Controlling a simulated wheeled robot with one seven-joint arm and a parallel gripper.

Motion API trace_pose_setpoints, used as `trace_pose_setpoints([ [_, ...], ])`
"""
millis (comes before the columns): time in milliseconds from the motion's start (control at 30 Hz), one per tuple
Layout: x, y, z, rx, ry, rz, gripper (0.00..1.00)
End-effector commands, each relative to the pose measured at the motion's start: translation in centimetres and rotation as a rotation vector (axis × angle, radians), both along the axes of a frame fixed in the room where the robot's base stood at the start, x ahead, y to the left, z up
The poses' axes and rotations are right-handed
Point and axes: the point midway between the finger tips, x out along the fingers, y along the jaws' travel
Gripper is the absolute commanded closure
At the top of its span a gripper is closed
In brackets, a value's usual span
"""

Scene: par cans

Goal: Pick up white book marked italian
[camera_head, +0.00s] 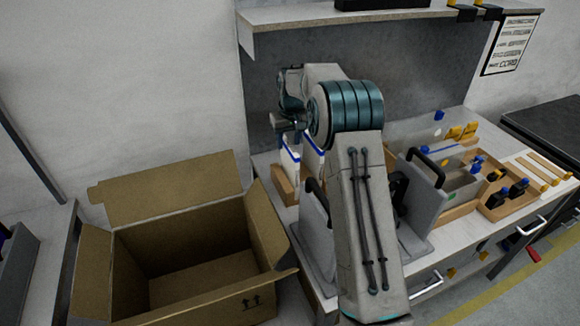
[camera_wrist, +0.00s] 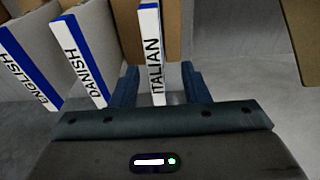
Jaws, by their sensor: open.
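The white book marked ITALIAN (camera_wrist: 152,52) stands upright in the wrist view, its white spine with a blue top edge facing me. My gripper (camera_wrist: 157,88) is open, with one dark finger on each side of the lower part of that spine; I cannot tell whether either finger touches it.
Books marked DANISH (camera_wrist: 80,62) and ENGLISH (camera_wrist: 28,65) stand left of the Italian one. An open cardboard box (camera_head: 190,250) is at the left. A wooden tray with tools (camera_head: 500,190) lies on the bench at right. A shelf (camera_head: 330,18) overhangs the bench.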

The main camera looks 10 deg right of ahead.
Motion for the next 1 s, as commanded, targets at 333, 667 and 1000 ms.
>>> trace_pose_setpoints([
  [333,0.3,-0.4,-3.1,0.0,0.004,-0.004,0.58],
  [667,0.9,-0.5,-6.9,0.0,0.0,-0.004,0.58],
  [1000,0.9,-0.5,-7.1,0.0,-0.001,-0.004,0.58],
])
